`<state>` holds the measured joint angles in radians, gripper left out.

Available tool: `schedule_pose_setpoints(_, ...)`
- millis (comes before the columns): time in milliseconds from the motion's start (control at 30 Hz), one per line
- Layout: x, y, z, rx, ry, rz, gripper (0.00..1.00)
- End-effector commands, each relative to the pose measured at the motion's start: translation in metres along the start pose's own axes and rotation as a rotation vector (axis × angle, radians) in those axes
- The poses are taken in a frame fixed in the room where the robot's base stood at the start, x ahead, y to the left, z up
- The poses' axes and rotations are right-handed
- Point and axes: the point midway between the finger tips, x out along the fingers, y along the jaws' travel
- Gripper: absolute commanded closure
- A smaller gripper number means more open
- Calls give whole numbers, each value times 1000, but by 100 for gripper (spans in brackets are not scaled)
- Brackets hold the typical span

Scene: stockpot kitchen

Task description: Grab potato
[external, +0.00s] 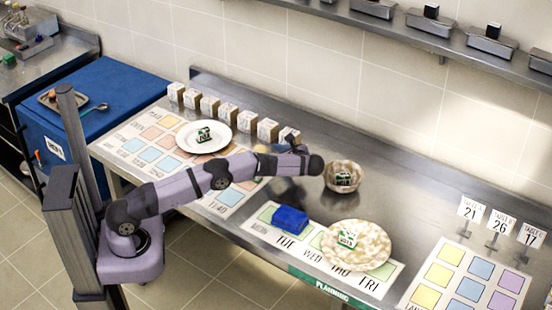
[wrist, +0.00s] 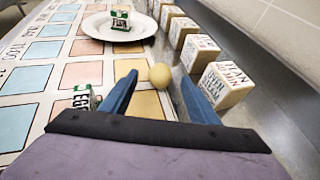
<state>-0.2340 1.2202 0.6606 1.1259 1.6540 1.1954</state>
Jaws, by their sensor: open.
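A small yellowish potato (wrist: 160,76) shows in the wrist view, on or just above the printed mat near its right edge. My gripper (wrist: 158,84) is open, with its two blue fingers apart and pointing towards the potato. The potato appears between the fingertips, nearer the right one; I cannot tell whether they touch. In the external view my arm largely hides this spot, and only a small tan patch shows beside the wrist.
Several labelled blocks (wrist: 228,84) line the mat's right side, close to the right finger. A white plate (wrist: 97,28) with a green-and-white box lies beyond. Another such box (wrist: 82,97) is left of the fingers. A bowl (external: 343,176) and speckled plate (external: 372,251) stand to the right.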

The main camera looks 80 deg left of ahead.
Motion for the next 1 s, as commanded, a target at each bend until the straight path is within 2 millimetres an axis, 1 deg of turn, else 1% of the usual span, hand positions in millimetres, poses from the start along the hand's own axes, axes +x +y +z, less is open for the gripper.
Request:
schedule_pose_setpoints(200, 27, -1, 0, 2, -1, 4, 45)
schedule_pose_setpoints(333, 41, -1, 0, 1, -1, 2, 45)
schedule_pose_setpoints(467, 46, -1, -1, 1, -1, 1, 45)
schedule_pose_setpoints(667, 47, -2, -2, 1, -1, 1, 45)
schedule_pose_setpoints(700, 47, -2, -2, 1, -1, 1, 50)
schedule_pose_setpoints(733, 47, -2, -2, 0, -1, 1, 57)
schedule_pose_setpoints(767, 47, -2, -2, 1, -1, 1, 64)
schedule_pose_setpoints(800, 47, -2, -2, 0, 0, 1, 74)
schedule_pose_setpoints(867, 47, -1, -2, 1, -1, 1, 88)
schedule_pose_setpoints(1000, 47, -2, -2, 0, -1, 1, 89)
